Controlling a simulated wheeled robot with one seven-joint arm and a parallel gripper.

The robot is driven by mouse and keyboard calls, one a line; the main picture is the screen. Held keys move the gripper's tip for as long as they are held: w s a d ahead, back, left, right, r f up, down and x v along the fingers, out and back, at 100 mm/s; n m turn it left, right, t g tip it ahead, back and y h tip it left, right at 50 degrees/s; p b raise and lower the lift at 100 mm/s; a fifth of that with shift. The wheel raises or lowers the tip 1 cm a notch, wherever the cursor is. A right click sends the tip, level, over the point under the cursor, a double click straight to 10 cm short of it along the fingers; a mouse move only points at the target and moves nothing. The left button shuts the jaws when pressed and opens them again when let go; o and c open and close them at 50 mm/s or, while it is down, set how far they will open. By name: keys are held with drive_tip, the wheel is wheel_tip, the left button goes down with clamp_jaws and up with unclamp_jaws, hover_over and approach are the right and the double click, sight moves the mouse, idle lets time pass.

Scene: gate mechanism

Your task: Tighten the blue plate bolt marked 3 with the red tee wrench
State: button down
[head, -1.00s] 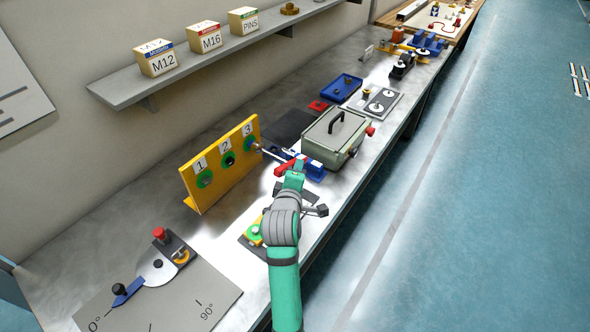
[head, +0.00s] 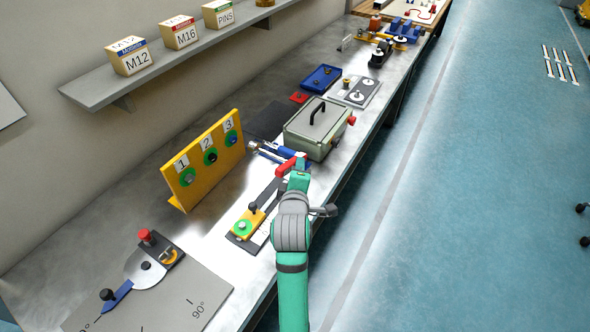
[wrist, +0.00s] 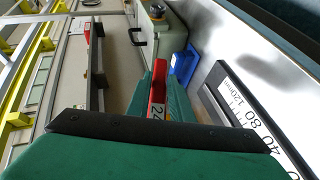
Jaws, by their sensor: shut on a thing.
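A yellow upright plate (head: 205,165) stands on the bench with numbers 1, 2 and 3 over its bolts. The bolt marked 3 (head: 231,138) has a collar that looks blue; the other two have green collars. My gripper (head: 300,168) is shut on the red tee wrench (head: 285,168), to the right of the plate and apart from it. In the wrist view the red wrench (wrist: 157,88) shows between the green fingers (wrist: 165,98), with a white label that reads about 24. The wrench's working end is not clear.
A blue tool with a silver end (head: 270,152) lies between plate and wrench. A grey-green lidded box (head: 318,130) stands behind my gripper. A slide fixture with a yellow block (head: 247,224) lies in front. A shelf (head: 150,80) hangs above left.

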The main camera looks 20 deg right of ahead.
drive_tip(key=s+d+r, duration=0.3)
drive_tip(key=s+r, duration=0.1)
drive_tip(key=shift+s+d+r, duration=0.2)
drive_tip(key=shift+s+d, duration=0.1)
drive_tip(key=shift+s, duration=0.05)
idle(0.7)
